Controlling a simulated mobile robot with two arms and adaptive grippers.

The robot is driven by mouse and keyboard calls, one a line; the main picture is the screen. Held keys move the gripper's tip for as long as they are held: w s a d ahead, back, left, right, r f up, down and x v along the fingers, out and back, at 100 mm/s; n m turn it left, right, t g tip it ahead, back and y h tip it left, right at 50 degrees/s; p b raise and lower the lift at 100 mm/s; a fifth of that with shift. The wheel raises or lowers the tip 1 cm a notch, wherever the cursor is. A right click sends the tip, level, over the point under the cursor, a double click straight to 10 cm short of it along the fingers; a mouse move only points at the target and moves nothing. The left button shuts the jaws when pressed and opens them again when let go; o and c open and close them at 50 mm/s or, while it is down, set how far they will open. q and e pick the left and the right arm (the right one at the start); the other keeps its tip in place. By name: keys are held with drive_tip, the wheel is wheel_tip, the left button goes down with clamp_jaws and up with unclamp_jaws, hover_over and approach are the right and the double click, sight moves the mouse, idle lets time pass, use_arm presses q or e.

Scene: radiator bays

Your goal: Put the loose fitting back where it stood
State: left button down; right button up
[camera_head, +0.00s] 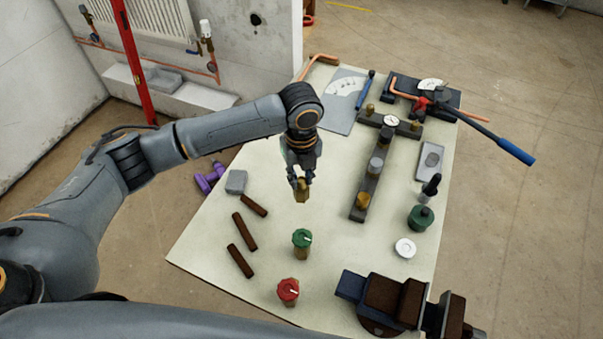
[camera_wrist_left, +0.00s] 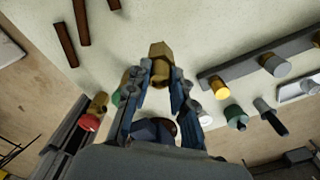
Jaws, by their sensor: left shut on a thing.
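My left gripper (camera_head: 301,180) is shut on a small brass fitting (camera_head: 301,193), which points down from the fingertips over the middle of the bench. In the left wrist view the brass fitting (camera_wrist_left: 159,50) sits between the two fingertips (camera_wrist_left: 160,72). Whether its lower end touches the bench top is hard to tell. A green-capped brass valve (camera_head: 302,240) and a red-capped brass valve (camera_head: 288,291) stand upright in front of it. A dark T-shaped bar (camera_head: 368,184) to the right carries several fittings and a gauge. My right gripper is not in view.
The pale bench (camera_head: 330,262) also bears brown bars (camera_head: 240,259), a grey block (camera_head: 236,182), a vise (camera_head: 385,298), a green canister (camera_head: 420,217), a white disc (camera_head: 405,248) and a blue-handled tool (camera_head: 500,145). Bare bench top lies between the valves and the T-shaped bar.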

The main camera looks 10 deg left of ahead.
use_arm(q)
drive_tip(key=f+b, duration=0.2)
drive_tip(key=f, duration=0.1)
drive_tip(key=f+b, duration=0.1)
drive_tip(key=b, duration=0.1)
drive_tip(key=shift+w+f, duration=0.2)
drive_tip(key=shift+w, duration=0.05)
drive_tip(key=shift+f+b, duration=0.35)
drive_tip(key=shift+b, duration=0.05)
drive_tip(key=shift+f+b, duration=0.45)
drive_tip(key=shift+f, duration=1.55)
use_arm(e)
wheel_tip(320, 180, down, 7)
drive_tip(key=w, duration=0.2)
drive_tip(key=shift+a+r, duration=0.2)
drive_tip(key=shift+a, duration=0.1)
